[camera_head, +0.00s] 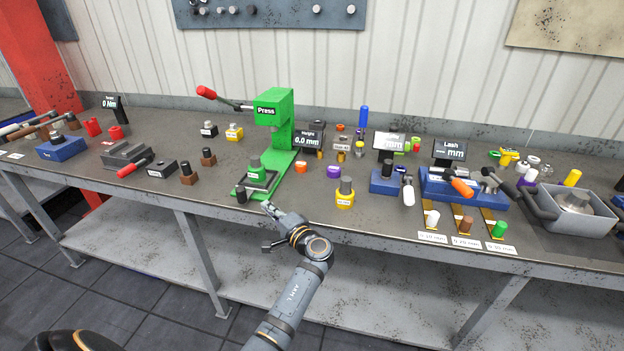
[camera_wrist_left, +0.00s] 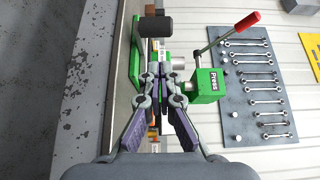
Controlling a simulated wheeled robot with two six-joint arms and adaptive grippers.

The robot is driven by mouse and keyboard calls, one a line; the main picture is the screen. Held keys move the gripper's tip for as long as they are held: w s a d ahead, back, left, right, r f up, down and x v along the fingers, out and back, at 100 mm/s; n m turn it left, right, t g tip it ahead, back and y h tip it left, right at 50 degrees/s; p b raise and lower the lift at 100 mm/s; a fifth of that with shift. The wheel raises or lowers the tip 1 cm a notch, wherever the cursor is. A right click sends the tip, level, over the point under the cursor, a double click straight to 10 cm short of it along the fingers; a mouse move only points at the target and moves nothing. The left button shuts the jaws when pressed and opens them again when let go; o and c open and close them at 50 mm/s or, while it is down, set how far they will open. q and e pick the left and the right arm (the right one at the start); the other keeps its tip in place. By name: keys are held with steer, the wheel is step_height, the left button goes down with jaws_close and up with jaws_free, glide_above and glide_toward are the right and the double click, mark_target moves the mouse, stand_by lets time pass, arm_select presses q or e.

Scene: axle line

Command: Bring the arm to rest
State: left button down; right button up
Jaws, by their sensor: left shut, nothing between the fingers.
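My left arm comes in from the bottom of the head view. My left gripper (camera_head: 268,207) is at the bench's front edge, just in front of the green press (camera_head: 276,130). In the left wrist view its fingers (camera_wrist_left: 161,70) are together and empty. The press also shows there (camera_wrist_left: 205,88), beyond the fingertips, with its red-tipped lever up to the right. A small black cylinder (camera_head: 241,196) stands on the bench just left of the gripper. My right gripper is not in the head view.
The grey bench (camera_head: 310,213) is crowded. A yellow-based part (camera_head: 345,198) stands right of the gripper, and blue fixtures (camera_head: 437,184) with gauges are farther right. A grey bin (camera_head: 578,215) is at the far right. Open space lies in front of the bench.

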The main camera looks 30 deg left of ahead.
arm_select(q)
steer(key=s+d+f+n+g+h, duration=0.25)
steer(key=s+f+h, duration=0.45)
steer(key=s+f, duration=0.55)
steer(key=s+d+h, duration=0.9)
steer(key=s+d, duration=0.4)
steer(key=d, duration=0.2)
steer(key=s+a+f+n+g, duration=0.1)
steer(key=a+f, duration=0.1)
steer(key=f, duration=1.2)
steer(key=s+a+f+g, duration=0.1)
steer(key=f, duration=1.2)
steer(key=s+a+f, duration=0.1)
steer(key=s+f, duration=1.5)
steer(key=s, duration=0.2)
steer(key=shift+s+g, duration=0.35)
